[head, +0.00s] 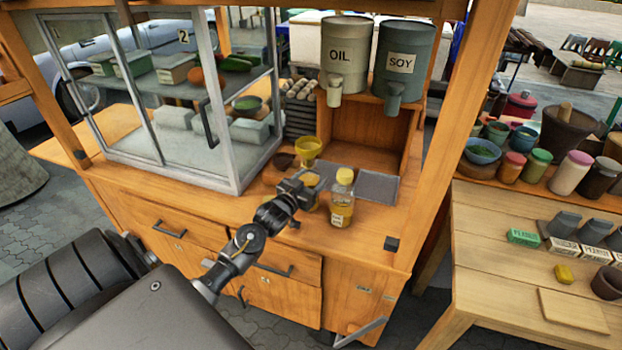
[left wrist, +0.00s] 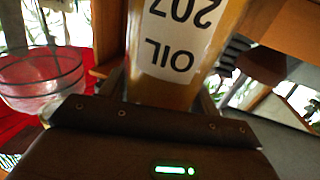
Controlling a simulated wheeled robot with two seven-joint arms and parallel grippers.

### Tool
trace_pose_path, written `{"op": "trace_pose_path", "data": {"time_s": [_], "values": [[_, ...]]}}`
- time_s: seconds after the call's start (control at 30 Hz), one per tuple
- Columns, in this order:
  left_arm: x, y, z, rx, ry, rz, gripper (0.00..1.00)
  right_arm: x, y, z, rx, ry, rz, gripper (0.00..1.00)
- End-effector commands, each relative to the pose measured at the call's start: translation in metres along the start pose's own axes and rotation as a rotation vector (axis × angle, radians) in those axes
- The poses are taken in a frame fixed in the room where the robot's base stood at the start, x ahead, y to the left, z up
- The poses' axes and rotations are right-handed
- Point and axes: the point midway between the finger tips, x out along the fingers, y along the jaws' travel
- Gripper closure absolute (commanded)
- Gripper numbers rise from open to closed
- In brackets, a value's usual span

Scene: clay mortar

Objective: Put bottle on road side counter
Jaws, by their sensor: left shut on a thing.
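My left gripper (head: 298,189) reaches over the wooden cart counter (head: 360,242). In the left wrist view its fingers close around a clear bottle (left wrist: 178,88) of amber liquid. The bottle's white label reads OIL 207, upside down in that picture. In the head view a clear bottle with a yellow cap (head: 342,197) shows upright just right of the gripper. I cannot tell from the head view whether it is the held one, or whether its base touches the counter. The gripper partly hides a small yellow-topped container behind it. My right gripper is not in view.
A glass display case (head: 180,110) stands left of the gripper. OIL (head: 345,55) and SOY (head: 403,65) dispensers stand above the counter. A yellow funnel (head: 309,149) and grey tray (head: 376,186) are close by.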

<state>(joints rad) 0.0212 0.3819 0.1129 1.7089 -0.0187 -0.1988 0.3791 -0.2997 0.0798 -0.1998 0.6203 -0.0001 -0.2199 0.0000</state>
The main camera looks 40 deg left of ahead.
Motion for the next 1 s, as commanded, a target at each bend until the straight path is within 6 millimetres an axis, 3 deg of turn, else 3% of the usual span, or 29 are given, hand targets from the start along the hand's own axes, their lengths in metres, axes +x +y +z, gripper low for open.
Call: {"op": "trace_pose_path", "data": {"time_s": [0.1, 0.13, 0.27, 0.57, 0.7, 1.0], "values": [[0.0, 0.0, -0.001, 0.0, 0.003, 0.0, 0.73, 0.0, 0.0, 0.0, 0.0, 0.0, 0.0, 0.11], [0.0, 0.0, 0.0, 0.0, 0.001, 0.0, 0.34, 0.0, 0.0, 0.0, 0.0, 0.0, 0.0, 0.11], [0.0, 0.0, 0.0, 0.0, 0.001, 0.0, 0.17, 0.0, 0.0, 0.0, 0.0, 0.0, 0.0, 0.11], [0.0, 0.0, -0.001, 0.0, 0.001, 0.0, 0.16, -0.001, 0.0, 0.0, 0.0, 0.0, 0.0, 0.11], [0.0, 0.0, -0.016, 0.0, 0.003, 0.001, 0.16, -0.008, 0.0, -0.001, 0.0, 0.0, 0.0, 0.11], [-0.065, 0.0, -0.009, 0.001, -0.002, 0.001, 0.16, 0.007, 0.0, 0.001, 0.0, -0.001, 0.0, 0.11]]}}
